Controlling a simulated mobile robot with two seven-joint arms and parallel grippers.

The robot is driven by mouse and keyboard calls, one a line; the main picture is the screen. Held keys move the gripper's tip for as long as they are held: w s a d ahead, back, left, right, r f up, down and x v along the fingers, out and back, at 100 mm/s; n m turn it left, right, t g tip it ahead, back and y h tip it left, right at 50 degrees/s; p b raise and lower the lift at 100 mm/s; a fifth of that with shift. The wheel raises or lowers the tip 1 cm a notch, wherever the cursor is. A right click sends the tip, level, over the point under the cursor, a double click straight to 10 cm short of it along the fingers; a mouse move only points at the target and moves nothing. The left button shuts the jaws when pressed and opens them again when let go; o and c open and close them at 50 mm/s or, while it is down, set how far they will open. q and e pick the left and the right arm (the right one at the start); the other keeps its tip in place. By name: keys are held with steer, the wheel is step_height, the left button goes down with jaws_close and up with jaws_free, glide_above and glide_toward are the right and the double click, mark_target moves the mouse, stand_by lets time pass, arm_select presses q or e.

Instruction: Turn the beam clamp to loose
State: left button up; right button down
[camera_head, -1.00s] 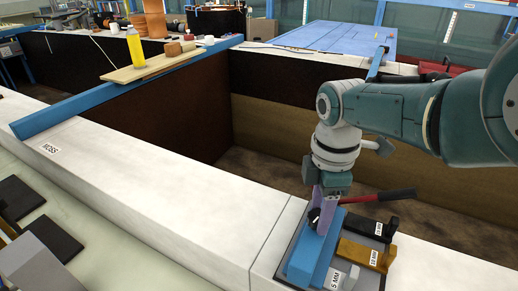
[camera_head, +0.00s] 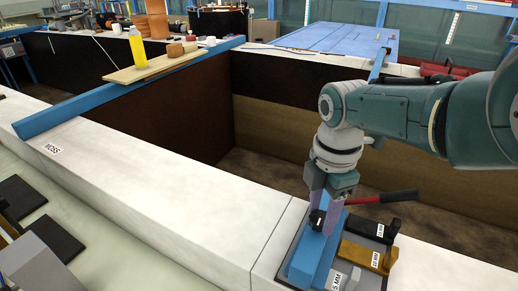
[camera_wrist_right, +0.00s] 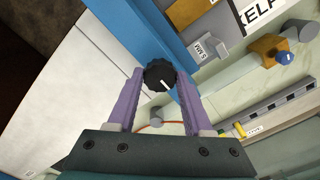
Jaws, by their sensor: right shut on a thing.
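The beam clamp is a round black knob (camera_head: 317,219) with a white pointer mark, on top of a blue beam (camera_head: 310,256) near the right front. The knob also shows in the right wrist view (camera_wrist_right: 158,73), with its white mark toward the lower right. My right gripper (camera_head: 324,217) points down over the beam, its two purple fingers on either side of the knob. It is shut on the knob; the fingers also show in the right wrist view (camera_wrist_right: 158,80). My left gripper is not in view.
An ochre block (camera_head: 363,256) and a black block (camera_head: 370,229), both labelled, sit beside the beam on a grey tray. A pale ledge (camera_head: 160,195) runs clear to the left.

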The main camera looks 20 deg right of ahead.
mark_target(320, 218)
steer(key=shift+c, duration=1.5)
jaws_free()
step_height(320, 218, up, 8)
steer(key=p, duration=0.5)
steer(key=shift+r+p, duration=0.2)
steer(key=shift+p, duration=0.15)
steer(key=shift+r, duration=0.8)
